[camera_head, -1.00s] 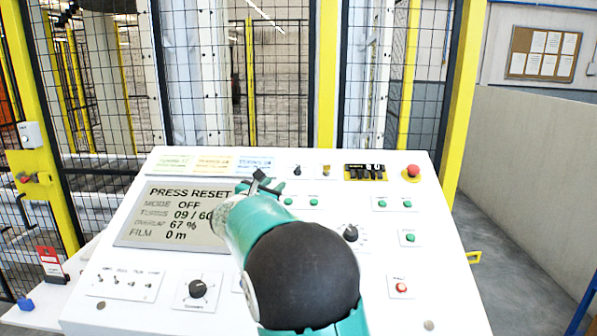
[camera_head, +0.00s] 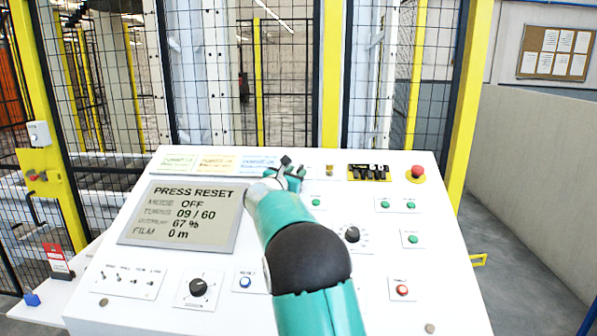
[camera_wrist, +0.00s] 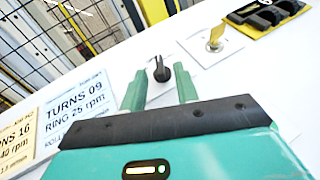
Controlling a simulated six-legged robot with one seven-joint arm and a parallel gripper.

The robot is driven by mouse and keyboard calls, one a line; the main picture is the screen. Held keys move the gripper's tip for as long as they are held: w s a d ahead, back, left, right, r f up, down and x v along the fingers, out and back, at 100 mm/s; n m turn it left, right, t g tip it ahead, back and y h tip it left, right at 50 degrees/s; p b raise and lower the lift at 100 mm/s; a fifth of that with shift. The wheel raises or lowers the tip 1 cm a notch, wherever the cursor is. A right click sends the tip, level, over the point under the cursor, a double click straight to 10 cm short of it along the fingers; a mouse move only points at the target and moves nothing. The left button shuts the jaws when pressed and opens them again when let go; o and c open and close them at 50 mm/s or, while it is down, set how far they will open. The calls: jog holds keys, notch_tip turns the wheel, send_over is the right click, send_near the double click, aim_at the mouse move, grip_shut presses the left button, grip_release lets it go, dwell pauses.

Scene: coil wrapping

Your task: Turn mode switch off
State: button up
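A small black switch knob (camera_wrist: 160,70) on a light plate shows in the wrist view, between the tips of my gripper's fingers. I take it for the mode switch, but no label is readable. My gripper (camera_head: 290,168) hides most of it in the head view. My gripper's two green fingers also show in the wrist view (camera_wrist: 161,75), spread apart with a gap around the knob. I cannot tell whether either finger touches it. The grey display (camera_head: 185,215) reads PRESS RESET, MODE OFF, TURNS 09 / 60.
A key switch (camera_wrist: 215,42) and a black counter block (camera_head: 369,172) sit right of the knob. A red emergency button (camera_head: 416,172), green buttons, a dial (camera_head: 351,234) and a lower black knob (camera_head: 198,287) share the sloped white panel. Mesh fencing stands behind.

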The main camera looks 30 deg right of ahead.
aim_at(300, 170)
jog(key=shift+x, duration=1.2)
grip_shut()
jog(key=shift+s+d+r+n+t+y, duration=0.1)
jog(key=shift+n+t+y, duration=0.55)
jog(key=shift+n+t, duration=0.35)
jog(key=shift+s+d+n+t+y, duration=0.1)
jog(key=shift+n+t+y, duration=0.55)
jog(key=shift+n+t, duration=0.35)
jog(key=shift+n+t+y, duration=0.4)
jog(key=shift+n+y, duration=0.2)
jog(key=shift+n, duration=0.2)
